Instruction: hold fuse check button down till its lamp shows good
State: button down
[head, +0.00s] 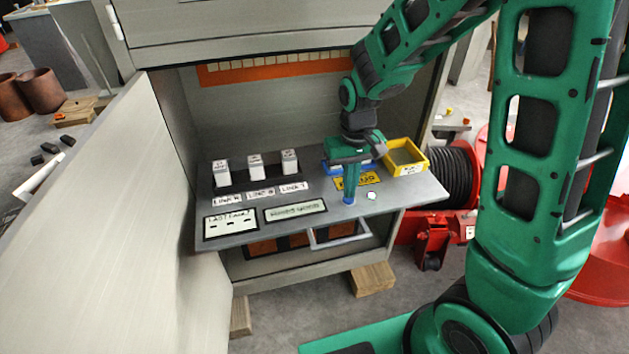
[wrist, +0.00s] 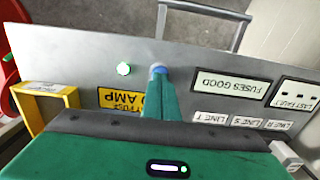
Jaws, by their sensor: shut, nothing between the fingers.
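My gripper (head: 349,199) is shut with nothing between its fingers, pointing down at the front of the grey panel shelf (head: 415,190). Its tips are at the blue check button (wrist: 158,69) and cover most of it; they seem to touch it, but I cannot tell how far it is pressed. Beside the button is a small round lamp (head: 371,196).
White fuse blocks (head: 254,167) stand in a row behind their line labels. A "LAST FAULT" plate (head: 230,224) lies at front left. A yellow bin (head: 423,163) sits at the right. A handle (head: 340,240) juts from the front edge. The open cabinet door (head: 120,215) stands left.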

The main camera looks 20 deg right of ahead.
jog(key=shift+r, duration=2)
jog(key=shift+s+d+r, duration=0.1)
jog(key=shift+d, duration=0.05)
jog(key=s+d+r+m, duration=0.3)
jog(key=s+d, duration=0.5)
jog(key=s, duration=0.3)
jog(key=s+d+r+m, duration=0.3)
jog(key=s+d+r, duration=0.2)
jog(key=s+d, duration=0.3)
jog(key=s, duration=0.4)
jog(key=shift+s+d, duration=0.15)
